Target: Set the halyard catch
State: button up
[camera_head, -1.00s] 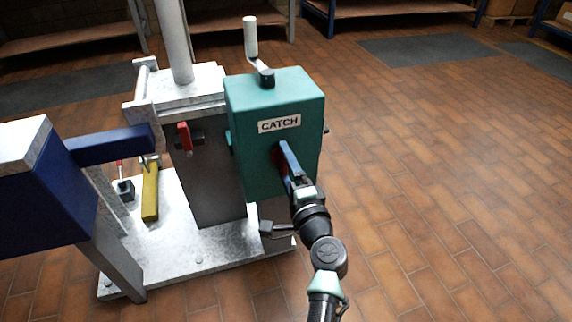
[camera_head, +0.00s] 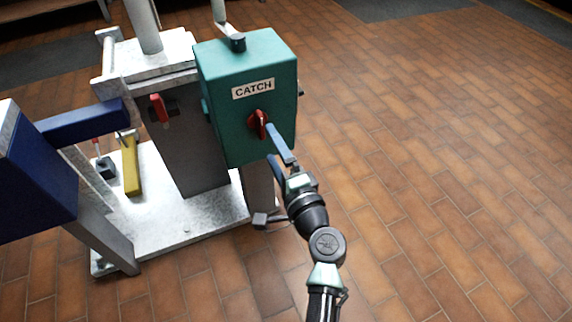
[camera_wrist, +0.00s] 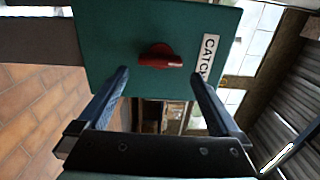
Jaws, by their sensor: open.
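The teal box labelled CATCH (camera_head: 247,95) is mounted on the mast flange. A red catch knob (camera_head: 258,124) sits on its front face below the label; it also shows in the wrist view (camera_wrist: 160,58), its handle pointing right there. My gripper (camera_head: 280,142) is in front of the box's face, close to the knob. In the wrist view my gripper (camera_wrist: 162,82) has its two blue fingers wide apart, one on each side of the knob, with nothing between them. The knob lies beyond the fingertips, apart from them as far as I can see.
A crank handle (camera_head: 232,40) tops the box. Left of it are a red lever (camera_head: 158,108), a yellow bar (camera_head: 131,165) and a blue arm (camera_head: 80,127) on a blue block (camera_head: 35,180). A grey pedal (camera_head: 262,219) sticks out low. The tiled floor at right is clear.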

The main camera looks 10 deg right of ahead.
jog(key=p+v, duration=0.1)
jog(key=v, duration=0.5)
jog(key=shift+s+d, duration=0.15)
jog(key=shift+s, duration=0.2)
